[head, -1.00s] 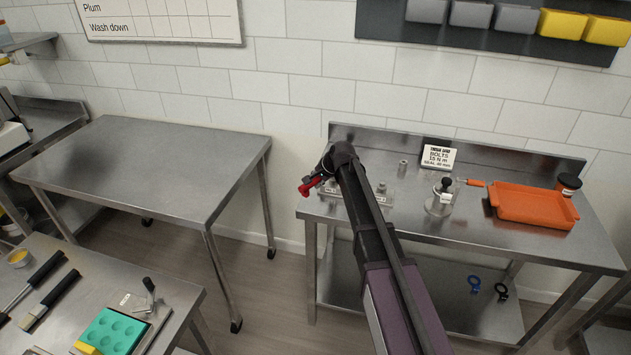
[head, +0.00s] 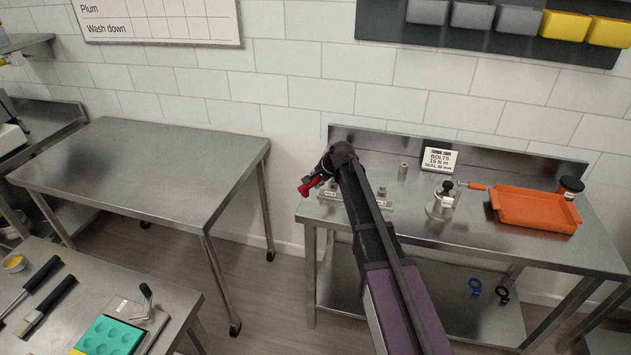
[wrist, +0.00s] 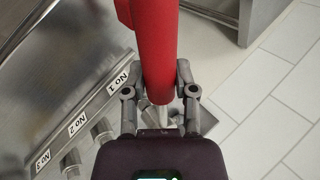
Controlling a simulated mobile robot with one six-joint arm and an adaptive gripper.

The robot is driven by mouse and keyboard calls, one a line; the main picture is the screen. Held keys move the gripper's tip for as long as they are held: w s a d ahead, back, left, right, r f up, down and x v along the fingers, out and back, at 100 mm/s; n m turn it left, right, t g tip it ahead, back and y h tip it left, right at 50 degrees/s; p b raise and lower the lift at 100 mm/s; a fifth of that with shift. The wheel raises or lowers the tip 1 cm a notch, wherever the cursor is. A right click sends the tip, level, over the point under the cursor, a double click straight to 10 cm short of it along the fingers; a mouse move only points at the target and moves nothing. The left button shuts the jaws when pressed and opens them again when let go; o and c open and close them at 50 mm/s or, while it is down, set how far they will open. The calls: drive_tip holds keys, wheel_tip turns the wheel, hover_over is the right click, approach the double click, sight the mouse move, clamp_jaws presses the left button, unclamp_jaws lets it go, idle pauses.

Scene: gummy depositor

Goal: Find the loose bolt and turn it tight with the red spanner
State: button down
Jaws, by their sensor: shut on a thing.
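My gripper (head: 328,167) is shut on the red spanner (head: 306,187), at the left end of the right-hand steel bench. In the wrist view my gripper (wrist: 160,88) has a finger on each side of the red spanner (wrist: 156,40), whose red length runs up out of the picture. A steel bolt plate (wrist: 92,108) with labels No 1, No 2 and No 3 lies to the left of the fingers. Grey bolt heads (wrist: 72,160) stand by the labels. The plate (head: 385,206) is partly behind my arm in the head view. I cannot tell which bolt is loose.
On the bench (head: 470,235) stand a sign about bolts (head: 439,160), a small metal device with a black knob (head: 443,200), an orange tray (head: 535,210) and a dark jar (head: 570,187). An empty steel table (head: 140,170) is at left. A back panel (head: 490,150) edges the bench.

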drive_tip(key=shift+f+b, duration=1.05)
drive_tip(key=shift+b, duration=0.05)
drive_tip(key=shift+r, duration=0.1)
drive_tip(key=shift+w+a, duration=0.1)
